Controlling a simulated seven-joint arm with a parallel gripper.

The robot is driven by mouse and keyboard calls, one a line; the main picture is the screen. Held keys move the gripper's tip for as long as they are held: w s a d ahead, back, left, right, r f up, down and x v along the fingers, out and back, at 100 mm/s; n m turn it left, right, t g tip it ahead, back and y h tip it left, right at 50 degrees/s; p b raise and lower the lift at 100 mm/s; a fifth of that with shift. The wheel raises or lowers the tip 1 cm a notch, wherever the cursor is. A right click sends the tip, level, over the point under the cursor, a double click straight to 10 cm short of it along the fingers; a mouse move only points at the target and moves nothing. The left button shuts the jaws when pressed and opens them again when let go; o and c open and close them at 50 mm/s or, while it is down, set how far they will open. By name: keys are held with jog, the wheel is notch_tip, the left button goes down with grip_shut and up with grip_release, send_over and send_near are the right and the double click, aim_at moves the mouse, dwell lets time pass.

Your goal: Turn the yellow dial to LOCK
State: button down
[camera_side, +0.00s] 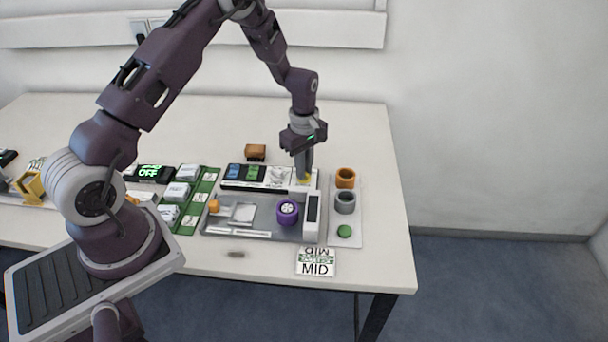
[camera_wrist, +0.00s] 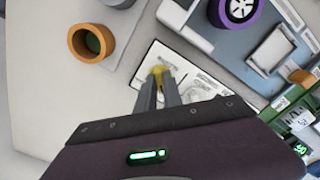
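The yellow dial (camera_side: 304,179) is on a white panel at the right end of the black-and-white strip in the side view. It shows as a small yellow knob (camera_wrist: 159,72) in the wrist view, partly hidden by my fingers. My gripper (camera_side: 303,172) points straight down at the dial. In the wrist view its two grey fingertips (camera_wrist: 160,78) are close together at the dial, with a narrow gap and some yellow between them. I cannot tell whether they press on it. The dial's markings and its pointing direction are too small or covered to read.
An orange cup (camera_side: 345,178), a grey cup (camera_side: 344,201) and a green disc (camera_side: 344,231) stand just right. A purple wheel (camera_side: 288,211) sits on the grey tray (camera_side: 265,235) in front. A MID card (camera_side: 315,262) lies at the front edge. A brown block (camera_side: 255,152) stands behind.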

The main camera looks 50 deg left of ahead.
jog(key=m, duration=1.1)
jog(key=shift+m, duration=0.7)
jog(key=m, duration=0.4)
jog(key=c, duration=1.6)
grip_release()
jog(key=shift+m, duration=0.5)
